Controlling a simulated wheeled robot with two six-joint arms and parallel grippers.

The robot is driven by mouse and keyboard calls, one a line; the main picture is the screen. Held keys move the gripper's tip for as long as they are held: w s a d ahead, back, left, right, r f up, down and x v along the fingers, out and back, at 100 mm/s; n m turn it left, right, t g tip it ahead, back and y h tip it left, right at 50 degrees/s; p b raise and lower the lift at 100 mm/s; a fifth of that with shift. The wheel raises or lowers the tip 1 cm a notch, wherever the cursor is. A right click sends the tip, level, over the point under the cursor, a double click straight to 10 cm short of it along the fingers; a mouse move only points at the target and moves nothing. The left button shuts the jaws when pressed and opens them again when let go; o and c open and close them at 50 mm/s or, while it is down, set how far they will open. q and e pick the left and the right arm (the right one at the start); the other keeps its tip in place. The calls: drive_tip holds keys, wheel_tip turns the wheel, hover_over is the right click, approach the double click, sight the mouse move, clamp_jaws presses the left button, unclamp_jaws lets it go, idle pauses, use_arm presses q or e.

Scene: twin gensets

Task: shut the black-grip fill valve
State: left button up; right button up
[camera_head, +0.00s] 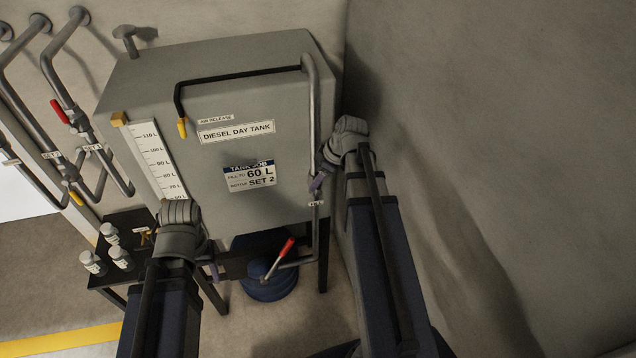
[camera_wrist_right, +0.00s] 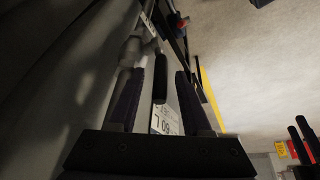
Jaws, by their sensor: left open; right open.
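The black grip (camera_wrist_right: 160,84) of the fill valve shows in the right wrist view, between the two dark purple fingers of my right gripper (camera_wrist_right: 161,78). The fingers are apart, and I cannot tell whether either touches the grip. In the head view my right gripper (camera_head: 318,184) is at the vertical grey pipe (camera_head: 312,110) on the tank's right side. My wrist and fingers hide the black grip there. My left gripper (camera_head: 213,268) is low in front of the tank's underside, mostly hidden by its own wrist, open with nothing seen in it.
The diesel day tank (camera_head: 215,100) carries a yellow-tipped air release lever (camera_head: 182,128) and a "60 L, SET 2" sign (camera_head: 249,175). A red-grip lever (camera_head: 286,247) stands over a blue drum (camera_head: 268,285). Bottles (camera_head: 120,257) sit on a black shelf. A wall (camera_head: 480,130) is close on the right.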

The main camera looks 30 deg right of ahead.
clamp_jaws()
idle(0.3)
idle(1.1)
